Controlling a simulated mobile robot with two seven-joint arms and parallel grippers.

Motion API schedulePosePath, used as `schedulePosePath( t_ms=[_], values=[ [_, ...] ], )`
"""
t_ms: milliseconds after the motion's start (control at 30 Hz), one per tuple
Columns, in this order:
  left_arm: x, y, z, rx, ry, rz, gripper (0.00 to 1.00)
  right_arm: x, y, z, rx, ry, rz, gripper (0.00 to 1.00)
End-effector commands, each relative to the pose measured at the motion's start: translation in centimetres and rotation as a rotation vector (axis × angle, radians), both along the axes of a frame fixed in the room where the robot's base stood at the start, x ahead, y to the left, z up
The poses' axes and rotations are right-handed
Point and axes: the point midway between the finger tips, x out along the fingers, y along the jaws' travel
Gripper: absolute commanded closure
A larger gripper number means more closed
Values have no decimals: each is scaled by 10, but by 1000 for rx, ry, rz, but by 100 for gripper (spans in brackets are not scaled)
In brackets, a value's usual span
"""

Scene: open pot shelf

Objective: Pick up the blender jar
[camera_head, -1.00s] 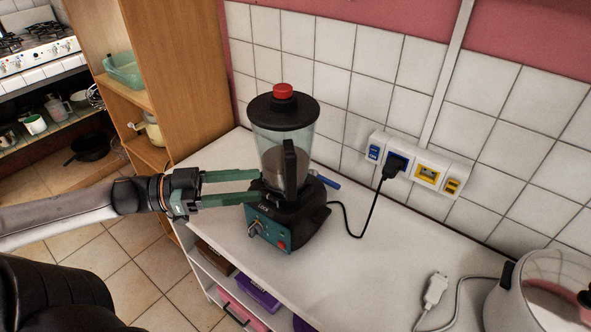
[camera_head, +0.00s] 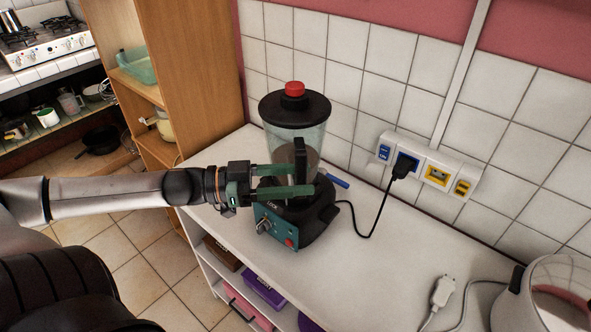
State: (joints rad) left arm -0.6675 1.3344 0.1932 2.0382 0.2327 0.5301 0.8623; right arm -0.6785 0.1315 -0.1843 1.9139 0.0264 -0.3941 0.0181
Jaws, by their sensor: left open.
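The blender jar (camera_head: 309,143) is clear with a black lid and red cap, and a dark handle faces me. It stands upright on its black and teal blender base (camera_head: 279,229) on the white counter. My left gripper (camera_head: 312,178) is open at the lower part of the jar, its two green fingers pointing right. The nearer finger passes in front of the handle's lower end. The farther finger's tip is partly hidden, and I cannot tell whether the fingers touch the jar. My right gripper is not in view.
A black cord runs from the base to a plug (camera_head: 402,168) in the wall socket panel. A blue-handled item (camera_head: 338,181) lies behind the base. A white plug (camera_head: 443,291) and a rounded metallic appliance (camera_head: 556,296) are at right. The counter's middle is clear.

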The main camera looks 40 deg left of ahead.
Motion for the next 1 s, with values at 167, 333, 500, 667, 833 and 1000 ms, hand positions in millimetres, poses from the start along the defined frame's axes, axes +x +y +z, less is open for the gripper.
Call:
schedulePosePath(
  t_ms=[167,333,500,667,833,1000],
  values=[
    [9,-9,-3,2,-5,-2,45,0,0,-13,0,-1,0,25],
    [16,-17,-2,0,-4,-2,45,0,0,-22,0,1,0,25],
    [22,-23,-1,0,-4,-1,45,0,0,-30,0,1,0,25],
    [26,-28,-1,1,-2,-1,45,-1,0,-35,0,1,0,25],
    [27,-29,0,3,0,0,45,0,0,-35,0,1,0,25],
    [27,-29,0,2,1,0,45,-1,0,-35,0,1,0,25]
  ],
)
